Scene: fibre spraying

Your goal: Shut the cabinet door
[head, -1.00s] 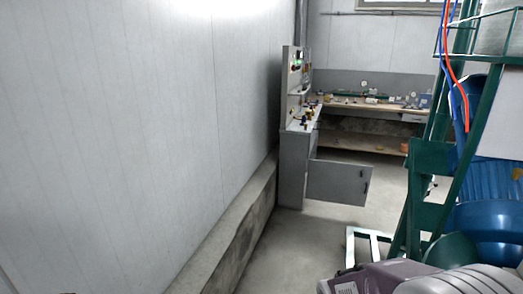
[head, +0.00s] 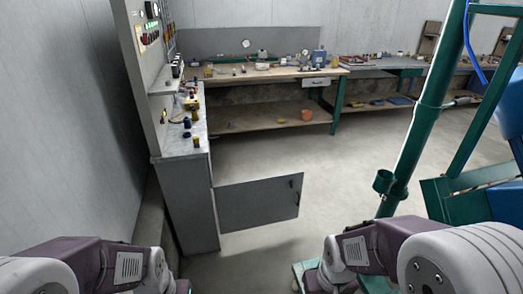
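The grey cabinet (head: 188,205) stands at the left against the wall, with a control panel above it. Its grey door (head: 258,204) is open and swings out to the right from the cabinet's edge. A dark handle shows near the door's far right edge. My left and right arms reach in at the bottom corners of the head view, both short of the door and apart from it. Neither gripper's fingers can be seen; both lie below the frame edge.
A workbench (head: 270,72) with small tools and a lower shelf runs along the back. A green metal frame (head: 425,110) with blue parts stands at the right, close to my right arm. Bare concrete floor (head: 335,165) is free between the door and the frame.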

